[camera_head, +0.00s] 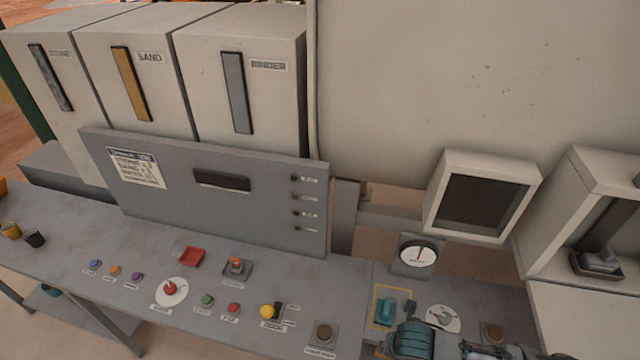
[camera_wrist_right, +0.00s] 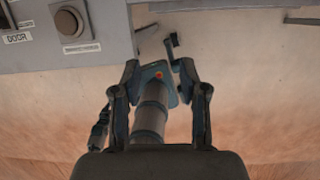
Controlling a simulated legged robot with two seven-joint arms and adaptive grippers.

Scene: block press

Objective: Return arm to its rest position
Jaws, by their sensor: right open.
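My right gripper (camera_wrist_right: 160,70) is open in the right wrist view, its two dark fingers apart with no held object between them. Behind the gap show a grey cylinder and a teal part with an orange-red dot, which look like parts of my own body. Dark and teal parts of my arm show at the bottom right edge of the head view, but the fingers are not clear there. A teal piece (camera_head: 385,312) sits in a yellow outline on the console; I cannot tell what it is. My left gripper is in neither view.
The grey console (camera_head: 75,235) carries several buttons, a red dial (camera_head: 170,288) and a gauge (camera_head: 417,252). Stone, sand and binder bins (camera_head: 270,110) stand behind it. A brown round button (camera_wrist_right: 68,21) on the console edge lies near my right gripper, at upper left. Floor shows below.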

